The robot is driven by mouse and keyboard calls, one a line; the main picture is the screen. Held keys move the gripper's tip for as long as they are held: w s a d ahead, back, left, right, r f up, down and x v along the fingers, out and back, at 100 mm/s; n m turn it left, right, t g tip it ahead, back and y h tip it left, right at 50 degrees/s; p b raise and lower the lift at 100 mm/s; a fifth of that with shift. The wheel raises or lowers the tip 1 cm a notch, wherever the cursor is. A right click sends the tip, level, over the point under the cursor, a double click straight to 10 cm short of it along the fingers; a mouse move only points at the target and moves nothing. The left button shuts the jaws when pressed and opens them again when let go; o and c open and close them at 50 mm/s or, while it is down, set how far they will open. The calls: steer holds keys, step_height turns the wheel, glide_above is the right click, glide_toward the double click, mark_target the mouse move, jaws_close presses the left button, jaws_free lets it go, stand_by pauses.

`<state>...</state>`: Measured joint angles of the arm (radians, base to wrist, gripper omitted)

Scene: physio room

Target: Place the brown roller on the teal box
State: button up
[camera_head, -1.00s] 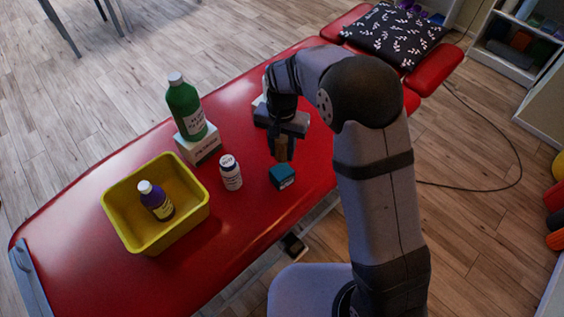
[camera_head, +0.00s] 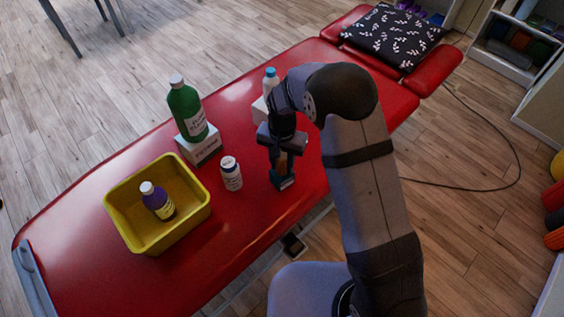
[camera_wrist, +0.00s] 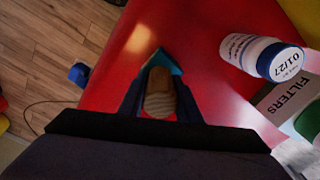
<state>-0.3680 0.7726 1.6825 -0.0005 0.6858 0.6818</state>
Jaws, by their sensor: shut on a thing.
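My gripper (camera_head: 283,167) is shut on the brown roller (camera_wrist: 160,96) and points down at the red table. In the head view only a small part of the roller (camera_head: 282,160) shows between the fingers. The teal box (camera_head: 284,181) is directly below the fingers, partly covered by them. In the wrist view the teal box (camera_wrist: 163,60) shows just past the roller's end, between the fingertips. I cannot tell whether the roller touches the box's top.
A white pill bottle (camera_head: 231,174) stands left of the teal box. A green bottle (camera_head: 187,112) stands on a white carton (camera_head: 202,148). A yellow bin (camera_head: 128,229) holds a purple bottle (camera_head: 157,201). A blue-capped bottle (camera_head: 270,79) stands behind my gripper.

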steer(key=shift+f, duration=0.15)
steer(key=o, duration=1.1)
steer(key=shift+c, duration=0.2)
step_height(320, 180, up, 12)
steer(key=b, duration=0.2)
steer(key=shift+b, duration=0.3)
steer(key=shift+r, duration=0.2)
steer(key=s+d+f+n, duration=0.3)
steer(key=s+d, duration=1.3)
steer(key=s, duration=0.4)
steer(key=shift+d+n, duration=0.15)
steer(key=shift+n, duration=0.15)
